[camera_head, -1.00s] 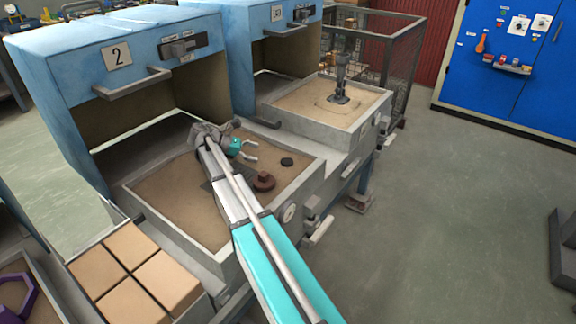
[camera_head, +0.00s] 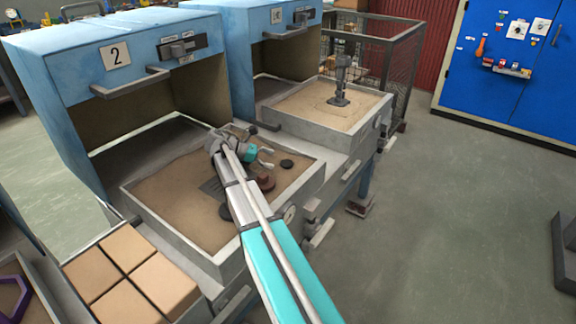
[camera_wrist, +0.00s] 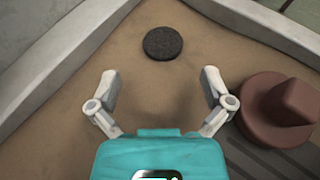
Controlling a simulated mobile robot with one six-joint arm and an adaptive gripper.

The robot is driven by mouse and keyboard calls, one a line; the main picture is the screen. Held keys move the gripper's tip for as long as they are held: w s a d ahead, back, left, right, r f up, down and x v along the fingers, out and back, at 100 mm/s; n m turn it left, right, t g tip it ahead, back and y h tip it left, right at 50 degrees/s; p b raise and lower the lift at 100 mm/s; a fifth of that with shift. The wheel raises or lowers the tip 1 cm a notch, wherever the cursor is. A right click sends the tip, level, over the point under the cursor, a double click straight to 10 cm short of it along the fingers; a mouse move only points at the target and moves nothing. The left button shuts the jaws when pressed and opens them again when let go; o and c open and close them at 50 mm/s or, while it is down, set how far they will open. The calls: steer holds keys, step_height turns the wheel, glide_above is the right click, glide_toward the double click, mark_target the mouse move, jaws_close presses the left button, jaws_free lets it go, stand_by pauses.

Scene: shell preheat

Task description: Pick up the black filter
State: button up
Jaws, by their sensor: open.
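The black filter (camera_head: 287,163) is a small dark round disc lying flat on the sand in the tray of the box marked 2, near the tray's right side. In the wrist view the black filter (camera_wrist: 163,43) lies ahead of my gripper, roughly centred between the finger lines. My gripper (camera_head: 270,158) is above the sand, to the left of the filter. In the wrist view my gripper (camera_wrist: 162,88) has its two pale fingers spread apart with nothing between them. The fingers are not touching the filter.
A brown-red knobbed piece (camera_wrist: 283,110) stands to the right of my gripper in the wrist view. The tray's pale rim (camera_wrist: 62,48) borders the sand. A neighbouring sand tray (camera_head: 300,98) holds a grey upright piece (camera_head: 341,80). Tan blocks (camera_head: 150,282) lie at front left.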

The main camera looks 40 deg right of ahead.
mark_target(284, 163)
steer(key=shift+b+x, duration=0.6)
steer(key=shift+x, duration=1.45)
steer(key=shift+s+r, duration=0.1)
steer(key=shift+r, duration=0.05)
steer(key=c, duration=0.9)
